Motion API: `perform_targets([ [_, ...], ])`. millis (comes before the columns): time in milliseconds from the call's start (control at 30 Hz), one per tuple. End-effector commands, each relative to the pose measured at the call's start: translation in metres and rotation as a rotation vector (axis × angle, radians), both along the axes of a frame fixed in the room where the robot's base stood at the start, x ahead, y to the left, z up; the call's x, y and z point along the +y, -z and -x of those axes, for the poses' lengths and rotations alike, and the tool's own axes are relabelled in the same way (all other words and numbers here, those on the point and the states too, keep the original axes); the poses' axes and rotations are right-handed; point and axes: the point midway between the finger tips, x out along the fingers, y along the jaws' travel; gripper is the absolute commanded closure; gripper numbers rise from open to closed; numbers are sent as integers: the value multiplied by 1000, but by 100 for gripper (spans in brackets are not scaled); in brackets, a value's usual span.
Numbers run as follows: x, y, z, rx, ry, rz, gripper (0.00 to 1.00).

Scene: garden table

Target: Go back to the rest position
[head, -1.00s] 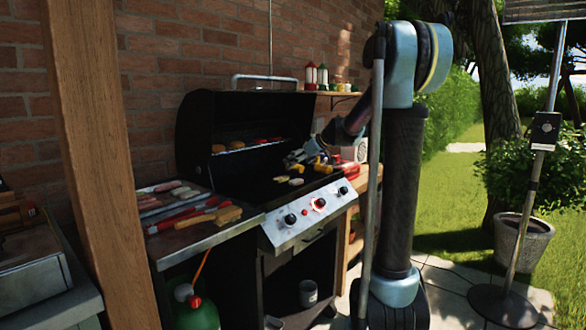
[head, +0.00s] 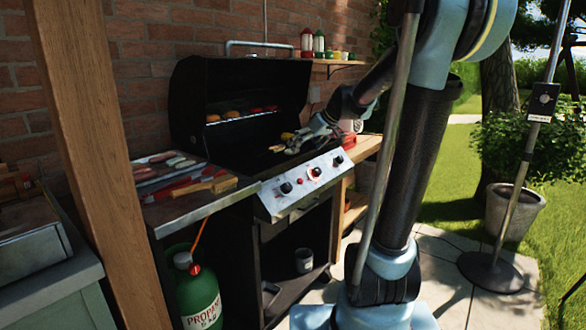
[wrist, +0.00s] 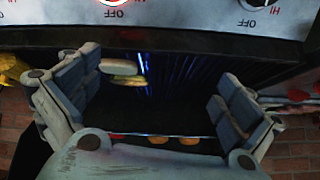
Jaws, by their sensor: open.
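My gripper (head: 297,142) is over the right side of the grill (head: 302,185), inside the open hood (head: 195,110). In the wrist view my gripper (wrist: 160,95) has its two padded fingers spread wide apart with nothing between them held. Orange-brown pieces (head: 230,114) sit on the upper rack of the grill. My arm runs from the gripper back to the right of the grill.
A side shelf (head: 185,220) at left holds a tray of meat and tools. A wooden post (head: 90,160) stands in front at left. A propane tank (head: 198,298) is below. A wooden side table (head: 366,146) is right of the grill. Paving and lawn lie at right.

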Motion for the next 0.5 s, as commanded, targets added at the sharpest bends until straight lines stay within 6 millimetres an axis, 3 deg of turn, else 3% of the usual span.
perform_targets([
  [100,-15,14,43,62,55,29,1],
  [500,-67,76,173,253,277,135,1],
])
